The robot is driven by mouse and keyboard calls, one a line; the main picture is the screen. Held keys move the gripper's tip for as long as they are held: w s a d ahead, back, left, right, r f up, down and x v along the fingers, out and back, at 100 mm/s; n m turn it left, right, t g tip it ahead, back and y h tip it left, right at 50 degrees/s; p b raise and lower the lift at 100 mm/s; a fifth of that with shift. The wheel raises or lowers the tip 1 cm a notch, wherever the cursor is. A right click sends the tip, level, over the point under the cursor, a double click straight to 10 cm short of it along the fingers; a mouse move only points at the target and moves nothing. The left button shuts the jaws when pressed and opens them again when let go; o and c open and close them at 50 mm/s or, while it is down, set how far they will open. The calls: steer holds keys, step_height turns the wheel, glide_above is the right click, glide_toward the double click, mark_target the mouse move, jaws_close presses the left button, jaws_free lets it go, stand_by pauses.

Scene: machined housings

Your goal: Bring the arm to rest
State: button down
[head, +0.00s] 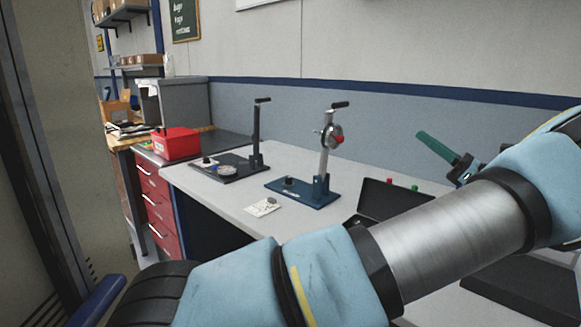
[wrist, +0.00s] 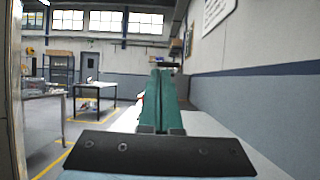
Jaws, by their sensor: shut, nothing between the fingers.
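My gripper (head: 434,142) shows at the right in the head view, with long teal fingers pointing up and to the left, above the worktable (head: 225,198). My own blue-and-silver arm crosses the lower right and hides part of the table. In the wrist view the teal fingers of my gripper (wrist: 161,74) stand together in the middle, shut with nothing held. They are in the air and touch nothing that I can see.
On the table stand a blue-based test stand (head: 305,193) with a gauge, a dark-based stand (head: 228,168), a white card (head: 262,206) and an open black case (head: 388,201). A red bin (head: 176,144) sits at the left. A grey wall (head: 400,112) runs behind.

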steer(key=w+a+f+n+g+h, duration=0.1)
steer(key=w+a+f+g, duration=0.15)
steer(key=a, duration=0.45)
steer(key=w+a+f+n+g+h, duration=0.1)
steer(key=w+a+f+n+g, duration=0.2)
steer(key=a, duration=0.5)
steer(key=w+a+f+g+h, duration=0.1)
steer(key=w+a+f+g, duration=0.2)
steer(key=a, duration=0.4)
steer(key=s+a+f+n+g+h, duration=0.35)
steer(key=s+a+f+g, duration=0.2)
steer(key=a, duration=0.45)
steer(key=s+a+f+n+h, duration=0.1)
steer(key=s+a+n+h, duration=0.2)
steer(key=s+n+h, duration=0.2)
steer(key=s+a+f+n+h, duration=0.2)
steer(key=s+n+h, duration=0.4)
steer(key=s+n, duration=0.5)
steer(key=shift+a+n, duration=0.75)
steer(key=shift+n, duration=0.1)
